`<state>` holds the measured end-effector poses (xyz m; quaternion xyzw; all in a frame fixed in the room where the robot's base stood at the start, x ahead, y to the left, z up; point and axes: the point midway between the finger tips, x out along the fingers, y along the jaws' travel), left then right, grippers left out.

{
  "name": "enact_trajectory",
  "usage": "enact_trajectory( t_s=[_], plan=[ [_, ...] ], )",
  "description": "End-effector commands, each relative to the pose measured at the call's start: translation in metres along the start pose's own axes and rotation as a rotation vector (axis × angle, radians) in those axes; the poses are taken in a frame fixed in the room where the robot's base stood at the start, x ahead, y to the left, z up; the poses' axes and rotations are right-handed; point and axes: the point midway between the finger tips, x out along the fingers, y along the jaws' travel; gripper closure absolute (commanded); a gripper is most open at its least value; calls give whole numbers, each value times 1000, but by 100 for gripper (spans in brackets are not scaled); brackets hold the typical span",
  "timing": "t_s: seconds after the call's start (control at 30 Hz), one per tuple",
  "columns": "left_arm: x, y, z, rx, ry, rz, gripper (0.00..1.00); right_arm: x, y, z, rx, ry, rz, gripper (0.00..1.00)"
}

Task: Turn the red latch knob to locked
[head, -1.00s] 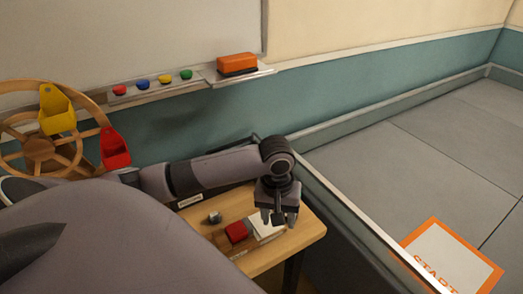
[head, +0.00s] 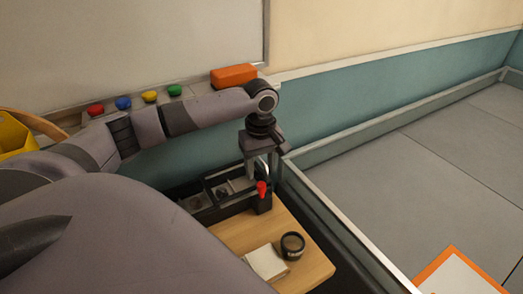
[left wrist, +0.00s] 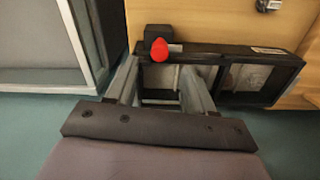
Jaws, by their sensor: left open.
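The red latch knob (head: 262,188) shows at the right end of a black compartment box (head: 206,212) on the wooden table. It also shows in the left wrist view (left wrist: 160,49), beside a small black block on the box's edge. My left gripper (head: 258,166) points down over the box, right by the knob. In the left wrist view its open fingers (left wrist: 160,68) reach over the box, with the knob between and just beyond their tips. I cannot tell whether they touch it. The knob's locked or unlocked marking is not readable. My right gripper is not in view.
A dark round jar (head: 292,246) and a white pad (head: 265,264) stand on the table (head: 232,235) in front of the box. A low barrier (head: 330,218) runs along the right. Colored buttons and an orange eraser (head: 233,76) sit on the whiteboard ledge behind.

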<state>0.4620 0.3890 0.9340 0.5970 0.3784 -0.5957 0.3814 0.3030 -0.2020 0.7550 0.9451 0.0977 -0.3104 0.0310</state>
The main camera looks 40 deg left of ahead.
Motion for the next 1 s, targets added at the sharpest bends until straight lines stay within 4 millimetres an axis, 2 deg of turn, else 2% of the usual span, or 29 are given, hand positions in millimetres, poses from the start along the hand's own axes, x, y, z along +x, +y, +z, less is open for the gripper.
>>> enact_trajectory(
  t_s=[0.1,0.3,0.43,0.67,0.7,0.83,0.87,1.0],
  plan=[
    [21,-1,0,-1,0,-4,47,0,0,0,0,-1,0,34],
    [45,0,0,0,-1,-1,47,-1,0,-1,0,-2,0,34],
    [53,0,0,1,0,0,47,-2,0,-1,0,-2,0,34],
    [54,0,0,1,1,0,47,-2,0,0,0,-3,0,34],
    [54,0,0,1,1,0,54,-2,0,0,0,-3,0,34],
    [54,0,0,1,0,0,96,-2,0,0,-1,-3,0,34],
    [54,0,0,1,0,0,100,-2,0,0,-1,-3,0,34],
    [54,0,0,3,0,0,100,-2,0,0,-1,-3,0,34]
  ],
)
